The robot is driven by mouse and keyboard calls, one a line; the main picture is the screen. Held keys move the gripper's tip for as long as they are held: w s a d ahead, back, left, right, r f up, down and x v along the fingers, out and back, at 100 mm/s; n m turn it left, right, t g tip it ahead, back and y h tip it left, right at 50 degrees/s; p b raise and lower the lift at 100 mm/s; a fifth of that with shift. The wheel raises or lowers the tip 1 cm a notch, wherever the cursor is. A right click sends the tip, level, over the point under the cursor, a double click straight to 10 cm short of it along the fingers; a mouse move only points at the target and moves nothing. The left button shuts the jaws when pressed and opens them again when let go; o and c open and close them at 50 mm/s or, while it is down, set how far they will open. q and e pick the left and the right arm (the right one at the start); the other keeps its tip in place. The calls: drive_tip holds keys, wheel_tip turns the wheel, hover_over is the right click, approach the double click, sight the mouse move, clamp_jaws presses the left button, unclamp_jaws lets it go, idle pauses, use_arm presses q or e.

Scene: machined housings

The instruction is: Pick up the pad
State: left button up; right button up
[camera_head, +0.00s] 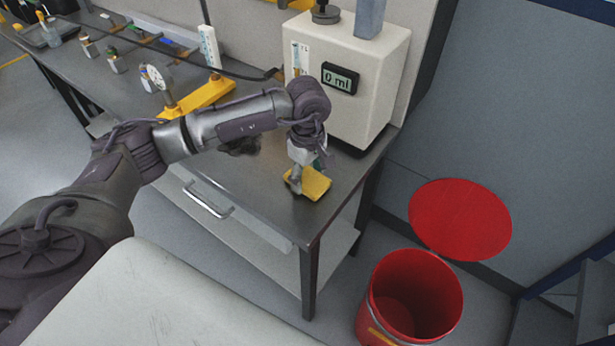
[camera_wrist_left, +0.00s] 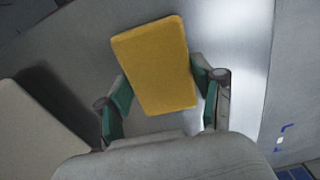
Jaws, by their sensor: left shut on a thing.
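The pad (camera_head: 316,184) is a flat yellow rectangle at the right front corner of the grey workbench. It also shows in the left wrist view (camera_wrist_left: 154,62), between the two green-lined fingers. My left gripper (camera_head: 296,180) reaches down from above and is shut on the pad. In the left wrist view the fingers (camera_wrist_left: 164,95) press on the pad's two long sides near its lower end. I cannot tell whether the pad touches the bench or is a little above it. My right gripper is not in view.
A white machine (camera_head: 350,60) with a "0 ml" display stands just behind the pad. A yellow stand with a dial gauge (camera_head: 153,78) is to the left on the bench (camera_head: 245,185). An open red bin (camera_head: 412,295) and its red lid (camera_head: 460,218) are on the floor at right.

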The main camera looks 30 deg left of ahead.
sight(308, 177)
use_arm(q)
drive_tip(key=shift+r, duration=0.45)
wheel_tip(308, 177, up, 3)
drive_tip(key=shift+w+b, duration=0.1)
drive_tip(key=shift+b, duration=0.5)
drive_tip(key=w+d+r+b, duration=0.1)
drive_tip(key=d+r, duration=0.2)
drive_tip(key=d, duration=0.2)
drive_tip(key=w+d+r+b, duration=0.1)
drive_tip(key=w+d+r, duration=0.1)
drive_tip(key=d, duration=0.4)
drive_tip(key=shift+w+r, duration=0.3)
drive_tip(key=shift+r, duration=0.55)
drive_tip(key=shift+o, duration=1.3)
drive_tip(key=shift+c, duration=1.4)
